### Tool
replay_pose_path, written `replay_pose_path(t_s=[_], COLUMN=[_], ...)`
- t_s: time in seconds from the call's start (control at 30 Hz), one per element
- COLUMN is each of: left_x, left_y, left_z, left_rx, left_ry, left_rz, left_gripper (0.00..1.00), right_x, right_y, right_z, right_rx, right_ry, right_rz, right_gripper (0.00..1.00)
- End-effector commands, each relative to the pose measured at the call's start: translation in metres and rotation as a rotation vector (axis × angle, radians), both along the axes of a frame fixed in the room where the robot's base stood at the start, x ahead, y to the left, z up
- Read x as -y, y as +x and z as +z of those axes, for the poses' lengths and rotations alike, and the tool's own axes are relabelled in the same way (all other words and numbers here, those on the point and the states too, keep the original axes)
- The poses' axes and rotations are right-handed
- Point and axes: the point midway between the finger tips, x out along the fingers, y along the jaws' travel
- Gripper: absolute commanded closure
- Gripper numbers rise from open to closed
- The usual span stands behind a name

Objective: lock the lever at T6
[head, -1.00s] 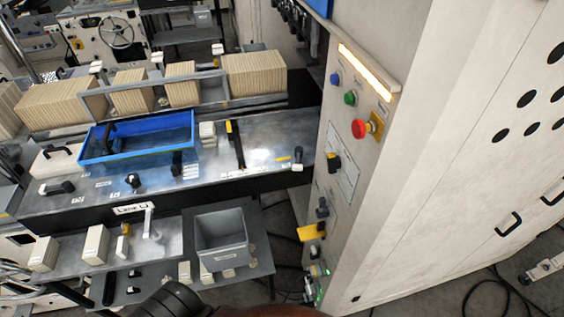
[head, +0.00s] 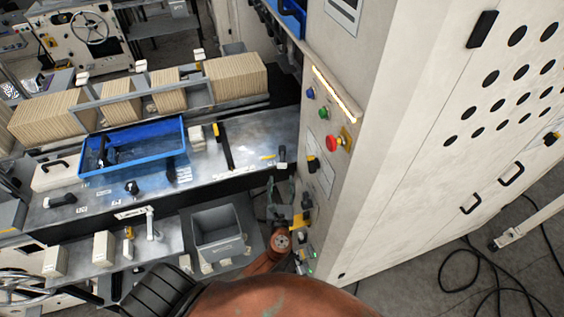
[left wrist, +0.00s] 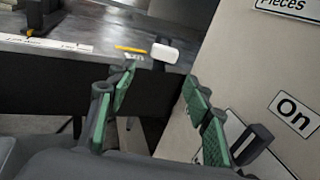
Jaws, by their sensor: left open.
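A lever with a pale tip and dark stem (head: 282,155) stands at the right end of the metal bench (head: 248,137). In the left wrist view its white, rounded handle (left wrist: 165,53) shows beyond my fingers, beside a short yellow strip. The small label near it is too blurred to read, so I cannot confirm it is T6. My left gripper (head: 280,182) is open and empty, just in front of the bench's right end, short of the lever. Its two green-padded fingers (left wrist: 159,79) are spread apart, with the lever between and beyond their tips. My right gripper is not in view.
The white cabinet (head: 385,180) stands close on the right, with a red button (head: 333,143) and small switches on its edge. A blue tray (head: 140,166) and other levers (head: 131,188) are on the bench. A grey bin (head: 219,243) is below, left of my arm.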

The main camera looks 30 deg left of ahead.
Motion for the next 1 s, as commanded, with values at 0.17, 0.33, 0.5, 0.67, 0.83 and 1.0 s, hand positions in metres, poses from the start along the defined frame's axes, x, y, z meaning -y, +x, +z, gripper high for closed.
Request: replay_pose_path(t_s=[0.17,0.33,0.5,0.67,0.83,1.0], left_x=[-0.003,-0.016,-0.029,-0.035,-0.037,-0.037], left_y=[0.01,0.033,0.054,0.066,0.068,0.068], left_z=[0.02,0.019,0.018,0.017,0.016,0.016], left_rx=[0.016,0.014,0.014,0.012,0.012,0.013], left_ry=[0.052,0.05,0.048,0.046,0.045,0.044], left_rz=[0.001,0.0,0.001,0.0,0.0,0.0], left_gripper=[0.54,0.54,0.54,0.54,0.54,0.55], right_x=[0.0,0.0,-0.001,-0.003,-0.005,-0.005], right_y=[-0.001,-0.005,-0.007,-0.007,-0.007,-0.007], right_z=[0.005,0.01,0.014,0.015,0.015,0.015], right_rx=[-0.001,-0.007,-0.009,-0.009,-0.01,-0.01], right_ry=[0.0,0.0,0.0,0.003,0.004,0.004], right_rz=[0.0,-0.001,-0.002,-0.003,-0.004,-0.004], right_gripper=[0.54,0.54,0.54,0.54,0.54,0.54])
